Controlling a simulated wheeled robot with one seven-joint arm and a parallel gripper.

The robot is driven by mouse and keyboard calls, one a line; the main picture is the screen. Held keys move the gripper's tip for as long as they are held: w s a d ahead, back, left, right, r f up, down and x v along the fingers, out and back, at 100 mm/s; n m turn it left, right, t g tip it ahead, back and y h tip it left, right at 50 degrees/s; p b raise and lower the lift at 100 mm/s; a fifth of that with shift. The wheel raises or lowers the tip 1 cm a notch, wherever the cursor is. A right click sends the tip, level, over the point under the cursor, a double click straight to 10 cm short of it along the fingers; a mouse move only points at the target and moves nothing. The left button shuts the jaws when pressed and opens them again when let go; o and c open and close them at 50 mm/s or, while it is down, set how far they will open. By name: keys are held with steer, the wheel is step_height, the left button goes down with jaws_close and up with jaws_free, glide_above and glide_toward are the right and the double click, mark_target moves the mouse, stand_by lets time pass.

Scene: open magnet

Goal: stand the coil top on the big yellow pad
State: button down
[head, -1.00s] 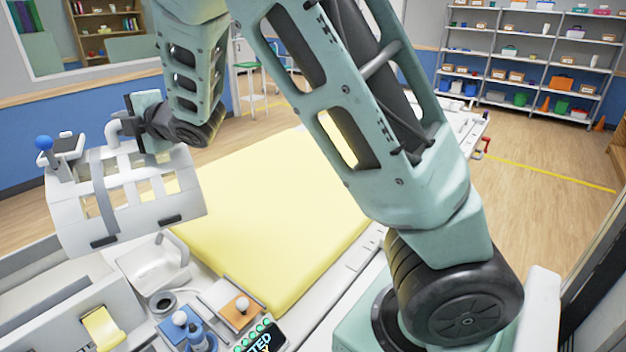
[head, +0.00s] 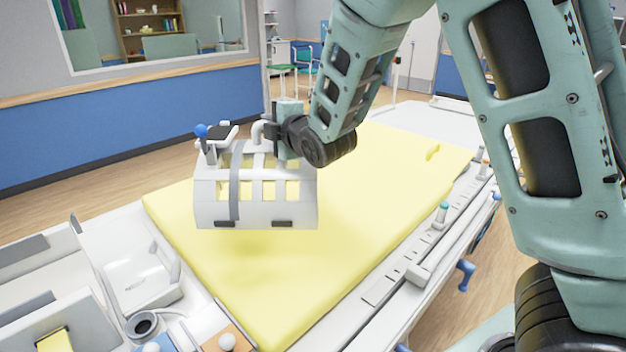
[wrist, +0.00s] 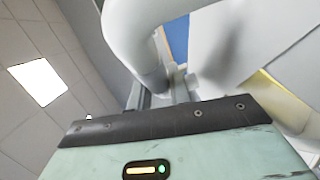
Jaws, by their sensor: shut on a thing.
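The coil top (head: 207,212) is a white, window-cut half shell with a grey strap and a blue ball on a stalk at its left. My gripper (head: 268,134) is shut on its white bent handle, at the upper right of the shell. The coil top looks roughly level and appears to hang above the big yellow pad (head: 370,200), with a soft shadow below it. The handle (wrist: 135,40) fills the upper middle of the wrist view, where the fingertips are mostly hidden.
A white bed frame with a side rail (head: 400,275) runs along the pad's right. A white basin (head: 140,280) and a round socket (head: 143,325) lie at the near left. The pad's middle is bare.

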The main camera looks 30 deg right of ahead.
mark_target(274, 165)
steer(key=shift+d+f+p, duration=0.1)
steer(key=shift+f+p, duration=0.75)
steer(key=shift+f, duration=4.1)
steer(key=c, duration=1.3)
jaws_free()
steer(key=shift+f, duration=0.1)
